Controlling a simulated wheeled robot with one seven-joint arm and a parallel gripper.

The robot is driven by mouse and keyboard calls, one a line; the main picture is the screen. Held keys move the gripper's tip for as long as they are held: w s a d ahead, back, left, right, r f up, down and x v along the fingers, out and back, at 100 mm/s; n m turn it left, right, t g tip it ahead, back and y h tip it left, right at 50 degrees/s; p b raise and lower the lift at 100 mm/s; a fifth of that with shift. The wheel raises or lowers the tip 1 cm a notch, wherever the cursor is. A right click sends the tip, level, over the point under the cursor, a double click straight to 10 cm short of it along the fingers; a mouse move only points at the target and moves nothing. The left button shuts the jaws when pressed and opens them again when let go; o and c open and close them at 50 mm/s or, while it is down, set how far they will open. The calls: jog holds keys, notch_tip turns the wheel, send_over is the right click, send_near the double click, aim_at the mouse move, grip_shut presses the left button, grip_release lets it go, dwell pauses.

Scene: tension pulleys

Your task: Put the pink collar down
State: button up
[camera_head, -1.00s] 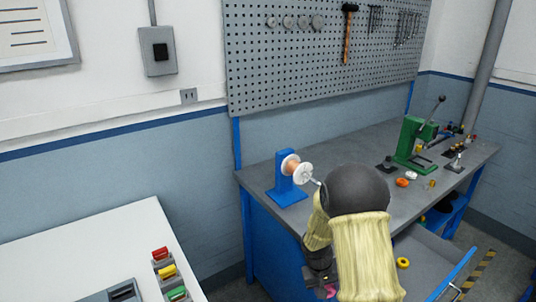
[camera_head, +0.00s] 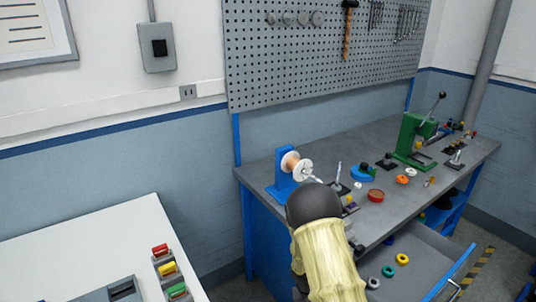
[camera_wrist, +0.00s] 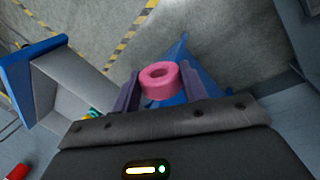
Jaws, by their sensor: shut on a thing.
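The pink collar (camera_wrist: 153,76), a thick ring with a round hole, is in the wrist view. It sits between the two purple fingers of my gripper (camera_wrist: 160,90), which are shut on it. Its hole faces the camera. Grey floor and a blue frame part show behind it, so it is held in the air. In the head view my arm hides the gripper and the collar.
The grey workbench (camera_head: 410,190) holds a blue spool stand (camera_head: 283,176), a red round tin (camera_head: 375,195) and a green press (camera_head: 413,140). An open drawer (camera_head: 425,262) holds several small rings. A white table (camera_head: 90,255) stands at the left.

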jog(key=shift+s+f, duration=0.3)
jog(key=s+f, duration=0.3)
jog(key=f, duration=1.1)
jog(key=shift+s+f, duration=0.25)
jog(key=shift+s, duration=0.15)
